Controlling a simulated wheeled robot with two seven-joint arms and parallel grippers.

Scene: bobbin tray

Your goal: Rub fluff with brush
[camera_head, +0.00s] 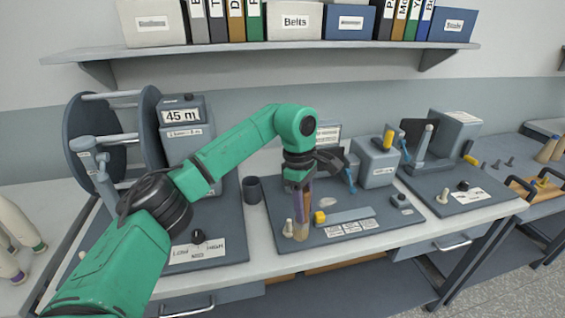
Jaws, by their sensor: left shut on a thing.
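My left gripper (298,178) points down over the dark tray of the middle station (378,225) and is shut on an upright, slim thing, most likely the brush (301,214). Its upper part is brown and purple, and its lower end is tan. The lower end is at or just above the tray's front left part; I cannot tell whether it touches. A small pale patch (327,203) on the tray, right of the held thing, may be the fluff, but it is too small to be sure. My right gripper is not in view.
A pale peg (288,229) and a yellow-knobbed bar (345,216) are close to the held thing. A dark cup (252,190) stands left of the tray. A large reel (95,140) stands at left, a grey machine (455,135) at right. A shelf (270,50) runs above.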

